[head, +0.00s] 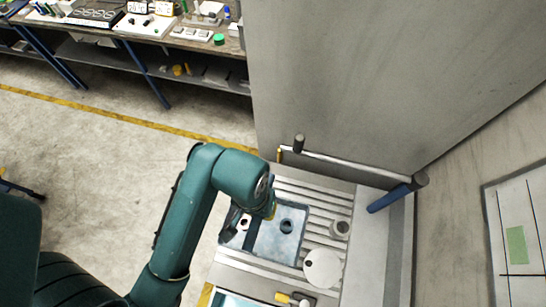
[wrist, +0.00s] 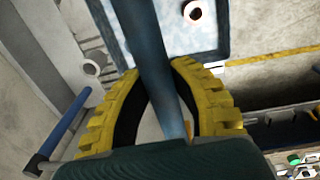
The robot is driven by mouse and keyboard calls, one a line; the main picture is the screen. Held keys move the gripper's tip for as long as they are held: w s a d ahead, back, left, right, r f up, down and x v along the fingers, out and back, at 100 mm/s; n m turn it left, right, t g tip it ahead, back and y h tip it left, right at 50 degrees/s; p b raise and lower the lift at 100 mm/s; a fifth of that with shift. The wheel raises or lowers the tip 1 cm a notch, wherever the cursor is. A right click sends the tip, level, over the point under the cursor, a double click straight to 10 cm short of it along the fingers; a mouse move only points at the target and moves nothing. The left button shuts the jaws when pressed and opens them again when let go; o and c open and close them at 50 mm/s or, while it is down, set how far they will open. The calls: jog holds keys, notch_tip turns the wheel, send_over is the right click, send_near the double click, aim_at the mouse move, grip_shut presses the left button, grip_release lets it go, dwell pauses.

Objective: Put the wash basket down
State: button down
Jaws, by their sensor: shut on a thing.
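The wash basket (head: 290,246) is a blue-grey square piece with a dark round opening, seen over the ribbed metal surface in the head view. Its broad blue-grey face also shows at the top of the wrist view (wrist: 213,38). My gripper (wrist: 158,72) has yellow ribbed fingers closed on both sides of a blue-grey bar, which looks like the basket's handle. In the head view my gripper (head: 270,208) is above the basket, and my wrist hides part of it. I cannot tell whether the basket's underside touches the surface.
A ribbed draining surface (head: 319,205) has a small pale cup (head: 340,229) and a white round disc (head: 322,268) beside the basket. A rail with a blue handle (head: 389,198) stands to the right. A tall grey panel (head: 340,80) rises behind. A cluttered bench (head: 150,25) is far left.

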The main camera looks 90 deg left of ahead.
jog(key=shift+a+f, duration=0.1)
jog(key=shift+f, duration=0.25)
notch_tip(320, 180, down, 9)
dwell(0.3)
jog(key=shift+f, duration=0.1)
jog(key=c, duration=1)
grip_release()
jog(key=shift+f, duration=0.15)
jog(key=r, duration=0.7)
jog(key=shift+s+r, duration=0.25)
jog(key=shift+r, duration=0.15)
